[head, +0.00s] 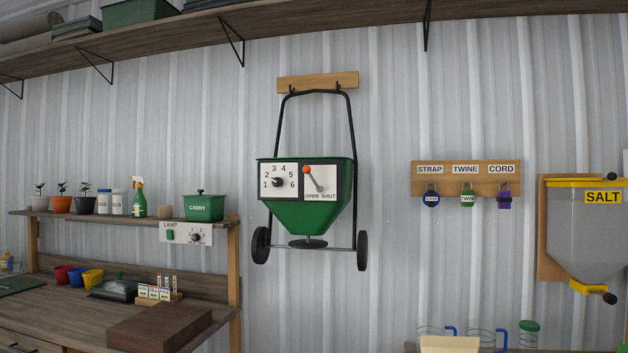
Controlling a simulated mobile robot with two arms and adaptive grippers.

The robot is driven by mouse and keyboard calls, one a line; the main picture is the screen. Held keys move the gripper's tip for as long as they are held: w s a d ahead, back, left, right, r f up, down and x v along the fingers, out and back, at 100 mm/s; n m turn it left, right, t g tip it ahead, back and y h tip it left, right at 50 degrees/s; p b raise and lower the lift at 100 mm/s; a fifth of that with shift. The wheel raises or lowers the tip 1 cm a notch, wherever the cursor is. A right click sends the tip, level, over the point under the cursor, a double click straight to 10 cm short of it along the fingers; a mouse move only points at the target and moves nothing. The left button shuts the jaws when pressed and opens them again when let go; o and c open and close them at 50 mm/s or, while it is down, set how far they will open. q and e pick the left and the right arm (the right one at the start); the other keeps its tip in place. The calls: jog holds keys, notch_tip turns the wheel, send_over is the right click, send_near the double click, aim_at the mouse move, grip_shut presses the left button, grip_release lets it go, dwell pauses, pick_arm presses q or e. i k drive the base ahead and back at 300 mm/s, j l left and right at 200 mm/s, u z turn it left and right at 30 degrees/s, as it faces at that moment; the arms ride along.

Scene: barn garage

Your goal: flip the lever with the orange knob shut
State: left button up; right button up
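A green spreader (309,215) hangs by its black handle from a wooden peg board (318,82) on the wall. Its front carries a white panel (322,179) marked OPEN at left and SHUT at right. On that panel a lever with an orange knob (307,170) tilts up and to the left, its grey arm running down to the right. Left of it is a numbered dial (278,182) with a black knob. Neither of my grippers is in the head view.
A wooden bench (85,308) with pots, a dark tray and a brown block stands at left, under a shelf (120,217). At right are a hook board (465,178) and a salt dispenser (590,235). The wall around the spreader is clear.

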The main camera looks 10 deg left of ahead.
aim_at(306, 170)
jog(key=i+j, duration=0.2)
jog(key=i, duration=0.25)
jog(key=i+j, duration=0.25)
jog(key=i, duration=0.2)
jog(key=i+j, duration=0.2)
jog(key=i, duration=0.25)
jog(key=i+j, duration=0.2)
jog(key=i, duration=0.25)
jog(key=j+u, duration=0.05)
